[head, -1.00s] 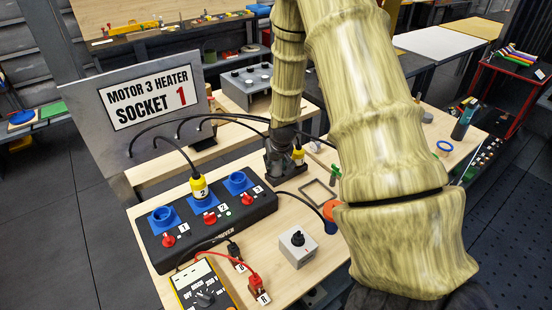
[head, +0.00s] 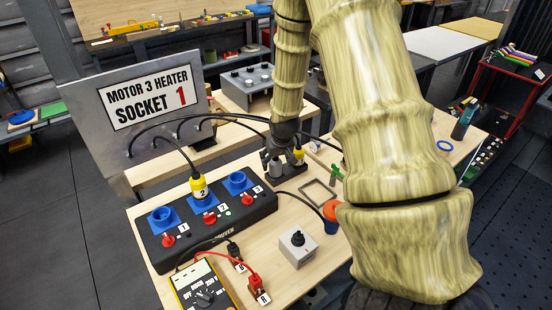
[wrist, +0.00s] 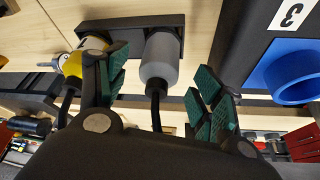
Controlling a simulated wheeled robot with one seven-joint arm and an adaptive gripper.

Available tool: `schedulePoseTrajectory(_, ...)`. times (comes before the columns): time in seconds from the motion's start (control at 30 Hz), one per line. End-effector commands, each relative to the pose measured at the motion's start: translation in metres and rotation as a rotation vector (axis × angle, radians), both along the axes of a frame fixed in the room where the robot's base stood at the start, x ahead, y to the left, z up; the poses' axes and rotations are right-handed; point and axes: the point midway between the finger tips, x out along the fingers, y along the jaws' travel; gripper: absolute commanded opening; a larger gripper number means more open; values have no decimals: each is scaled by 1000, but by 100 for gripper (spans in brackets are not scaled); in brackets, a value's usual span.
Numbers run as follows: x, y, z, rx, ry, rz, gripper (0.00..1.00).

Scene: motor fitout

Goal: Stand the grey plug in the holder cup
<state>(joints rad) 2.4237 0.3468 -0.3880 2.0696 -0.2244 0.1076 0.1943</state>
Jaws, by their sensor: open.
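The grey plug (wrist: 161,60) stands in the dark holder (wrist: 127,30) beside the yellow plug (wrist: 90,60), its black cable running toward the wrist camera. In the head view the grey plug (head: 275,169) shows just below my gripper (head: 283,150), with the yellow plug (head: 298,155) to its right. My gripper is open. In the wrist view its green-padded fingers (wrist: 160,82) lie on either side of the grey plug and its cable, with gaps visible on both sides. The seated end of the plug is hidden.
A black socket box (head: 207,225) with blue sockets stands in front left, and another yellow plug (head: 199,188) sits in its middle socket. A grey switch box (head: 298,247), an orange-topped cup (head: 331,212) and a meter (head: 205,290) are nearby. Cables arch behind.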

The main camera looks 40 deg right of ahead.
Motion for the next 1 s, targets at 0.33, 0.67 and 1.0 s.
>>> schedulePoseTrajectory(0.33,-16,9,47,0,-2,1,67)
schedulePoseTrajectory(0.67,-28,14,78,-1,0,0,67)
schedulePoseTrajectory(1.0,-31,15,84,0,0,0,67)
